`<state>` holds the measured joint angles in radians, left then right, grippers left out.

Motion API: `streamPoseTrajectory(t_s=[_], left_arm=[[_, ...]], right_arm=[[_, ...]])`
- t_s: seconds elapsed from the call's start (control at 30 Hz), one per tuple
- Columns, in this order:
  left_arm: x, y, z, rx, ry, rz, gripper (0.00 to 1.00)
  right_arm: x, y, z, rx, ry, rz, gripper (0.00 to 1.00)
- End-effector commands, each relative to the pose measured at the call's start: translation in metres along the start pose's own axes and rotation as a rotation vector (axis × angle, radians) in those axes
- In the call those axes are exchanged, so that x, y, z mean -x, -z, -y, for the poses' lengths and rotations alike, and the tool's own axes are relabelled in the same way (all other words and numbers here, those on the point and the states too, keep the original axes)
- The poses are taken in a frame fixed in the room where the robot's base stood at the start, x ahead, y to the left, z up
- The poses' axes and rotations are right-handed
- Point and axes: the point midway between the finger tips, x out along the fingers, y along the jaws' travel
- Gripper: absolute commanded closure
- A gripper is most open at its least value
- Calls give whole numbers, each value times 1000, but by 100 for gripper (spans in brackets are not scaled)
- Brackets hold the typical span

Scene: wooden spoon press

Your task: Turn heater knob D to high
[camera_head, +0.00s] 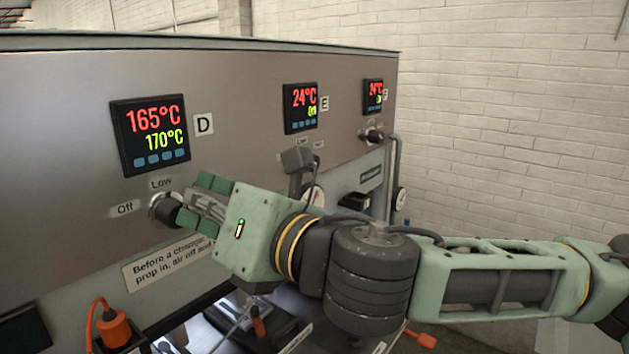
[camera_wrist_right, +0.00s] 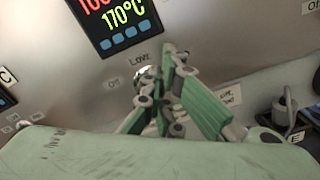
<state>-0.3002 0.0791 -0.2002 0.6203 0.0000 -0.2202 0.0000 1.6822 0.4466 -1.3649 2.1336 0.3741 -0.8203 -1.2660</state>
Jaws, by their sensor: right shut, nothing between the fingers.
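Heater knob D (camera_head: 165,208) is a dark knob with a metal collar, below the "D" controller display (camera_head: 152,133) reading 165°C over 170°C. "Off" and "Low" labels show beside it; a high label is hidden behind my gripper. My right gripper (camera_head: 192,212) has its green fingers at the knob's right side, shut with nothing between them. I cannot tell whether they touch it. In the right wrist view the fingers (camera_wrist_right: 172,85) cover most of the knob (camera_wrist_right: 145,75). The pointer direction is unclear. My left gripper is not in view.
Display E (camera_head: 300,108) and another display (camera_head: 373,97) with its knob (camera_head: 374,136) are farther right on the metal panel. An orange-capped part (camera_head: 113,327) stands below at the left.

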Motion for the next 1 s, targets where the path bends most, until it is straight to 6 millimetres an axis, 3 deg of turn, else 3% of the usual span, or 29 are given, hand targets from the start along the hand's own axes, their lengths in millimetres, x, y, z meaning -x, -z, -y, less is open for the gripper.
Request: streamPoseTrajectory(t_s=[0.57, 1.0], left_arm=[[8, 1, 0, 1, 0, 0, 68], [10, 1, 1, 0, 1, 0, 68]], right_arm=[[2, -9, 1, 0, -2, 0, 100], [50, -8, 2, 0, -2, 1, 100]])
